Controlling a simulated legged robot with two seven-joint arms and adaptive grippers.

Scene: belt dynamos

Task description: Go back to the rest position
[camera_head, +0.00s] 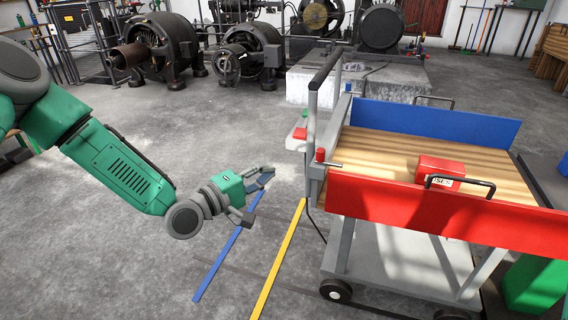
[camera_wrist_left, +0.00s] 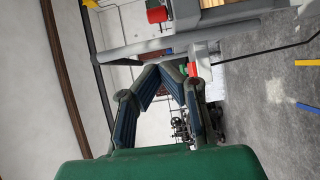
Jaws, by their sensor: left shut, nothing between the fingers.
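My left gripper (camera_head: 262,183) hangs in the air over the open floor, left of the cart, at the end of my green left arm. It is shut and holds nothing. My right gripper is not in view.
A cart (camera_head: 388,248) with a wooden bed, a red near side and a blue far side stands at the right. A red block (camera_head: 441,169) lies on its bed. Blue (camera_head: 224,262) and yellow (camera_head: 281,259) stripes mark the floor. Dynamos (camera_head: 160,45) stand at the back.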

